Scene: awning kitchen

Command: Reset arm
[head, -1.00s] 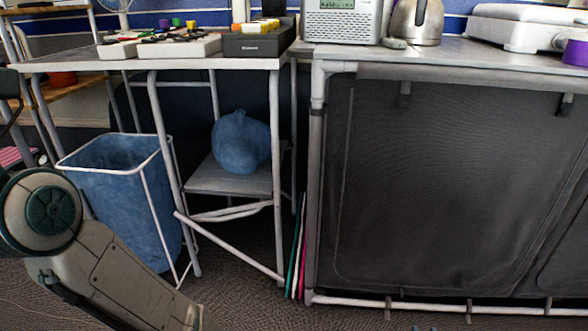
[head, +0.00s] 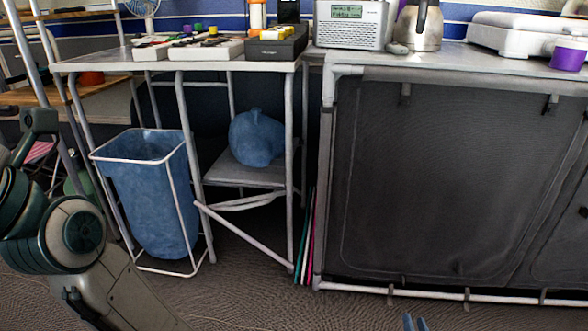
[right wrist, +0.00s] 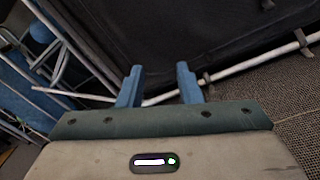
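My right gripper (head: 415,323) barely shows at the bottom edge of the head view, as two blue fingertips. In the right wrist view its two blue fingers (right wrist: 160,88) stand apart with nothing between them, so it is open and empty. Beyond them are the dark cabinet front and its white bottom rail. My left arm (head: 85,240) comes in from the left with its elbow bent. The arm runs out of the bottom of the picture, and its gripper is not visible.
A blue bin (head: 155,200) in a white frame stands at left. A blue bag (head: 257,138) lies on a low shelf. The dark fabric cabinet (head: 440,180) fills the right. A radio (head: 351,24), kettle (head: 419,25) and purple cup (head: 569,55) stand on top. Carpet is clear in front.

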